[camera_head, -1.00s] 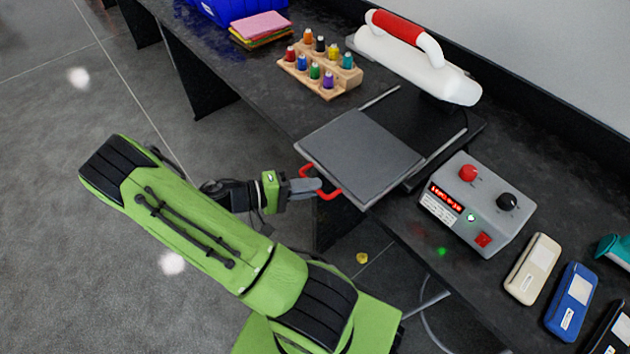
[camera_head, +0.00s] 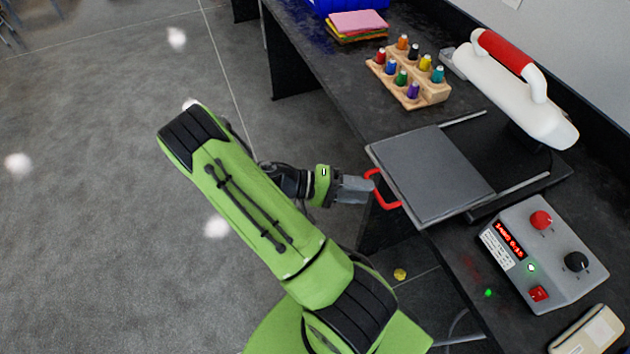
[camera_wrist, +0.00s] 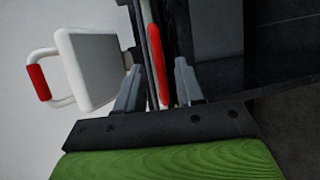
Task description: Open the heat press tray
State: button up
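The heat press tray (camera_head: 430,175) is a flat grey plate, slid out on its rails past the table's front edge. Its red handle (camera_head: 385,190) faces my gripper (camera_head: 371,189). The white upper press (camera_head: 520,85) with a red grip stands behind the tray and also shows in the wrist view (camera_wrist: 85,70). In the wrist view, my gripper's fingers (camera_wrist: 157,85) are apart, with the red handle (camera_wrist: 158,65) between and beyond them and gaps on both sides. The fingertips are at the handle's outer bar in the head view; exact contact is unclear.
A grey control box (camera_head: 545,255) with a red display stands right of the tray. A wooden bottle rack (camera_head: 410,85) and coloured cloths (camera_head: 358,24) lie behind it on the black table (camera_head: 330,90). The floor (camera_head: 90,230) at left is open.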

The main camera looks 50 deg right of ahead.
jog(key=p+v, duration=0.2)
jog(key=v, duration=1.1)
jog(key=shift+p, duration=0.35)
jog(key=a+r+n+t+y+p, duration=0.4)
jog(key=r+t+y, duration=0.35)
jog(key=r, duration=0.65)
jog(key=s+a+r+n+t+y+p, duration=0.2)
jog(key=s+a+r+n+t+y, duration=0.1)
jog(key=s+a+r+t, duration=0.6)
notch_tip(320, 180, up, 2)
jog(key=shift+a+r+n, duration=0.2)
jog(key=shift+a+n, duration=0.45)
jog(key=shift+n, duration=0.05)
